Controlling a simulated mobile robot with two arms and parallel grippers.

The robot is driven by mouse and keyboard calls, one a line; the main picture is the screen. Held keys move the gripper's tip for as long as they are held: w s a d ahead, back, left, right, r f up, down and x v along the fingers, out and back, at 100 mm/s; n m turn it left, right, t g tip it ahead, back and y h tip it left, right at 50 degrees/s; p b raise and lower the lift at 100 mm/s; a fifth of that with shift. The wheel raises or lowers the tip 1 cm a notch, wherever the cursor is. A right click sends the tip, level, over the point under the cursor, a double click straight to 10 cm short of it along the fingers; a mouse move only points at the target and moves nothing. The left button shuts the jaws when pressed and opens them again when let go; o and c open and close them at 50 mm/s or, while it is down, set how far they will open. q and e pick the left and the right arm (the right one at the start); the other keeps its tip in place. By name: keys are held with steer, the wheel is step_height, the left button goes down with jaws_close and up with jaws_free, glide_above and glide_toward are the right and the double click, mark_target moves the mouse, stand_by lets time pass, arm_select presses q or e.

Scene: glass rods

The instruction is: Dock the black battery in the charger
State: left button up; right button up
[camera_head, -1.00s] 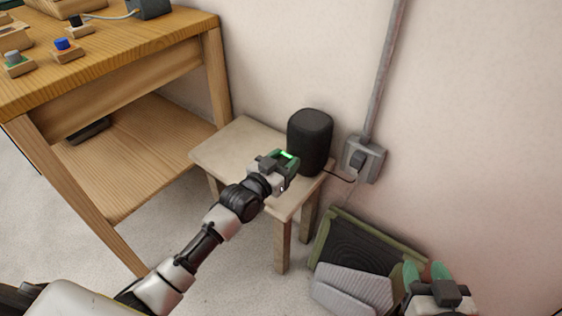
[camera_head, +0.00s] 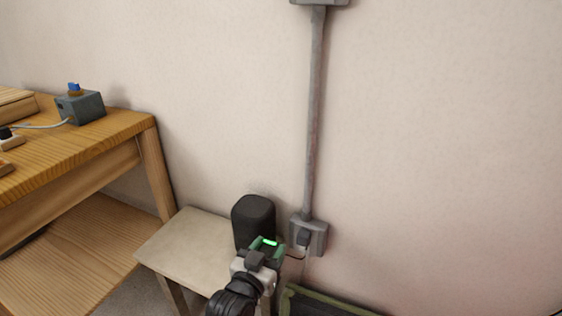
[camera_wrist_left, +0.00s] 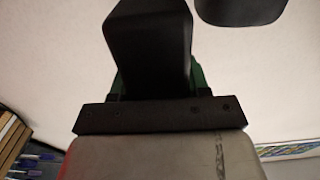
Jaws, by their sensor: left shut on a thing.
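My left gripper (camera_head: 266,247) has green fingers and a bright green strip at its tip. The charger may be the blue-grey box (camera_head: 82,107) with a blue top and a cable on the workbench. A black-topped piece (camera_head: 6,132) stands at its left.
The pale stool (camera_head: 185,245) stands against the wall, right of the wooden workbench (camera_head: 125,123). A grey wall socket (camera_head: 318,236) with a plug and thin cable is just right of the black body. A green-edged panel (camera_head: 320,303) leans low at the wall.

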arm_select(q)
steer(key=s+a+r+n+t+y, duration=0.1)
steer(key=s+a+r+n+y, duration=0.3)
steer(key=s+a+y, duration=0.55)
arm_select(e)
step_height(320, 180, down, 13)
steer(key=s+g+p, duration=0.1)
steer(key=p, duration=1.2)
arm_select(q)
steer(key=s+a+r+h+p, duration=0.1)
steer(key=s+r+p, duration=0.3)
steer(key=r, duration=0.6)
steer(key=s+a+r+h+p, duration=0.2)
steer(key=s+r+p, duration=0.2)
steer(key=r+p, duration=0.3)
step_height(320, 180, up, 4)
steer(key=shift+a+r, duration=0.1)
steer(key=shift+a, duration=0.05)
arm_select(e)
steer(key=s+d+f, duration=0.1)
steer(key=s+f, duration=0.1)
steer(key=s, duration=0.6)
steer(key=s+d+f+g, duration=0.1)
steer(key=s+f, duration=0.2)
steer(key=s, duration=0.5)
steer(key=shift+d+n+g, duration=0.3)
steer(key=shift+d, duration=0.1)
